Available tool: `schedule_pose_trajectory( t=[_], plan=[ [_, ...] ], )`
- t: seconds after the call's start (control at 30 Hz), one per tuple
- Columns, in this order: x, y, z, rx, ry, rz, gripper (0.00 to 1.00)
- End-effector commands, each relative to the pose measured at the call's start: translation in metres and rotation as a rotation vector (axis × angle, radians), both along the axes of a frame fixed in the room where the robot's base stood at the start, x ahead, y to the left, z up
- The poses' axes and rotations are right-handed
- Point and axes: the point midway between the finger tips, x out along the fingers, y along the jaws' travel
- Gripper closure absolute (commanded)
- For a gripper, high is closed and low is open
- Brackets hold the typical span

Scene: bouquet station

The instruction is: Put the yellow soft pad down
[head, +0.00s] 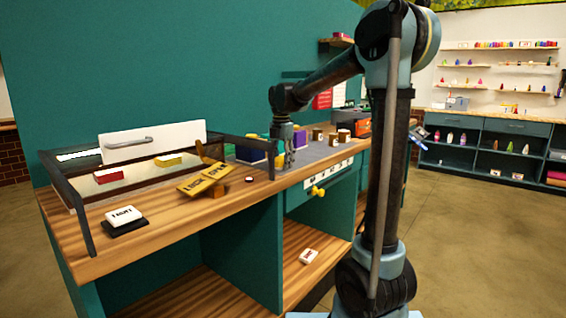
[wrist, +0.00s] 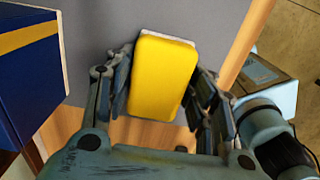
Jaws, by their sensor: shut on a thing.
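The yellow soft pad (wrist: 160,75) sits between the two fingers of my gripper (wrist: 163,92) in the wrist view, with a pale strip along its far edge. The fingers press on its left and right sides. Behind the pad is a grey mat (wrist: 220,22) near the wooden front edge of the counter. I cannot tell whether the pad touches the mat. In the head view my gripper (head: 288,160) points down at the mat's left part, and the pad is too small there to make out surely.
A dark blue box with a yellow band (wrist: 28,70) stands close on the left in the wrist view. A LOCK/OPEN lever plate (head: 203,180) is to the left. Bare mat lies beyond the pad.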

Motion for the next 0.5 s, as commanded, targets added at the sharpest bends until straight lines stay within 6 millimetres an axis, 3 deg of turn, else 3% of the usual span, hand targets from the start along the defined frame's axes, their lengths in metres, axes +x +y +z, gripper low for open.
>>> schedule_pose_trajectory(
  t=[0.07,0.1,0.17,0.5],
  plan=[
    [-0.0044,-0.0003,-0.0074,-0.002,0.013,0.003,0.85],
    [-0.0038,-0.0003,-0.008,-0.002,0.014,0.003,0.48],
    [-0.0031,0.0001,-0.0089,-0.002,0.015,0.004,0.35],
    [-0.0056,-0.0008,-0.0043,-0.001,0.007,0.002,0.35]
  ],
)
